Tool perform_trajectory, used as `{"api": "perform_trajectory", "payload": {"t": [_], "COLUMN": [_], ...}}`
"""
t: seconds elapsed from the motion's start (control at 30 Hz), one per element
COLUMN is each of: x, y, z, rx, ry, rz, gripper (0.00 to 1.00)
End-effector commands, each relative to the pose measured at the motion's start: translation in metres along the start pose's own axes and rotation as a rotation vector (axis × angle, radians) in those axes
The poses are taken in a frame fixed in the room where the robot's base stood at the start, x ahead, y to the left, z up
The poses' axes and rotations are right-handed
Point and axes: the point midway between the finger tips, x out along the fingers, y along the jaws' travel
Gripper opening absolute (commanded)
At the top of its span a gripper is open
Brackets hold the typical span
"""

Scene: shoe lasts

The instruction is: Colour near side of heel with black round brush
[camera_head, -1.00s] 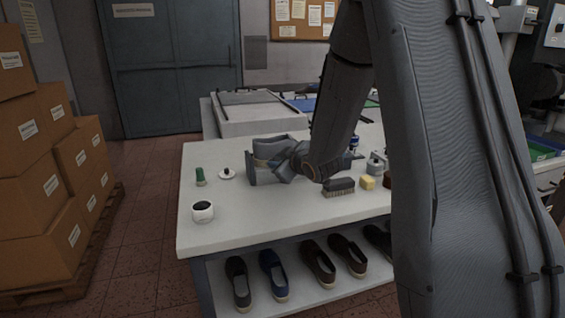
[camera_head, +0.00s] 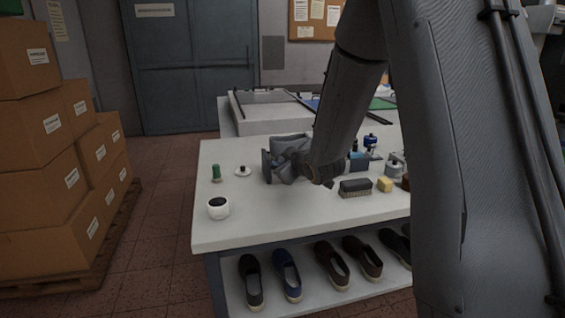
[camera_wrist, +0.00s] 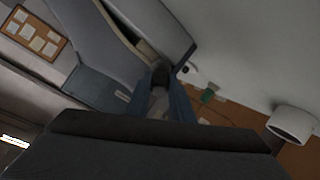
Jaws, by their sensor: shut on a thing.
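A grey shoe on a support (camera_head: 290,144) stands on the white workbench (camera_head: 225,235). My gripper (camera_head: 296,163) is in front of it and hides part of it. In the wrist view my gripper (camera_wrist: 163,100) is shut on a brush (camera_wrist: 160,76) with a dark, round head and a paler handle. The brush head points at the grey shoe surface (camera_wrist: 110,45), close to a pale edge strip. I cannot tell whether the bristles touch it. The brush is hidden in the head view.
A dark scrubbing brush (camera_head: 355,188), a yellow sponge (camera_head: 385,184) and a metal can (camera_head: 393,168) lie right. Shoes fill the lower shelf.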

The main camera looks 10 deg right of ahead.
Motion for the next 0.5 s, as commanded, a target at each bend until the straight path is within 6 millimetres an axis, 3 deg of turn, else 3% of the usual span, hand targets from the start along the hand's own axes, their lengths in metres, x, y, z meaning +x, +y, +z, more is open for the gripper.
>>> {"api": "perform_trajectory", "payload": {"t": [0.5], "x": [-0.039], "y": [-0.014], "z": [0.009], "rx": [0.001], "ry": [-0.001], "rz": [0.001], "gripper": [0.0]}}
